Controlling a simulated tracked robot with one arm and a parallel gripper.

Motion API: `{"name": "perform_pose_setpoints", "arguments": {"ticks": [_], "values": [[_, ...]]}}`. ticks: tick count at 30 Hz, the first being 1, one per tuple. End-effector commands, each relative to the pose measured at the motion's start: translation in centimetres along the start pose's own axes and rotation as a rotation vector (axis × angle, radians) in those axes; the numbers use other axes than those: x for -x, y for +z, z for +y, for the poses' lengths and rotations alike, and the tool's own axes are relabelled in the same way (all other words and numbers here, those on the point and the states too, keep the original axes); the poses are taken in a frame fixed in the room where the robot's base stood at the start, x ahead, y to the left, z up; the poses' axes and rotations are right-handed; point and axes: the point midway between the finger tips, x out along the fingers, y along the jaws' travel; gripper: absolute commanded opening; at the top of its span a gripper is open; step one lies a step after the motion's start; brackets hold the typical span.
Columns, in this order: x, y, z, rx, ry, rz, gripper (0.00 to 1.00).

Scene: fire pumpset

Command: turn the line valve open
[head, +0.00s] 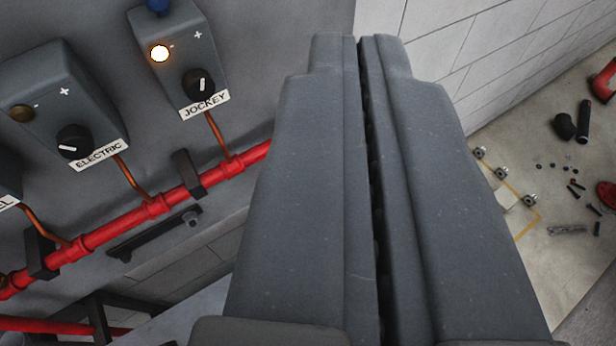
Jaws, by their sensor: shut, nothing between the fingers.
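My gripper (360,38) fills the middle of the head view, its two grey fingers closed together with only a thin dark gap and nothing held. I cannot make out the line valve for certain. A red pipe (150,208) runs along the wall at the left, and part of it passes out of sight behind my gripper. A partly cut-off red object (606,82) is at the right edge; I cannot tell what it is.
Grey boxes labelled JOCKEY (180,60) and ELECTRIC (60,105) stand at the upper left; the jockey lamp is lit. Copper tubes join them to the pipe. A pale surface (530,250) at the right holds loose bolts, dark fittings (583,122) and a red round part (607,194).

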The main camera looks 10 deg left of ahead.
Motion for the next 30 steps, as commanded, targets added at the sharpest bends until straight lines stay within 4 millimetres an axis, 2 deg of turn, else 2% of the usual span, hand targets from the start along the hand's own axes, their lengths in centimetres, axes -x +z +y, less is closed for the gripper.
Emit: {"name": "perform_pose_setpoints", "arguments": {"ticks": [10,14,17,21,24,28,30], "values": [[-0.1,0.0,0.1,0.004,0.003,0.002,0.00],[-1.4,-0.4,1.6,0.088,0.059,0.039,0.00],[-3.8,-1.0,3.8,0.264,0.162,0.094,0.00],[-8.0,-2.3,7.8,0.669,0.335,0.184,0.00],[-11.2,-2.5,9.3,1.007,0.421,0.229,0.00],[-16.1,-0.5,9.8,1.443,0.457,0.269,0.00],[-19.0,1.9,9.8,1.668,0.437,0.288,0.00]]}}
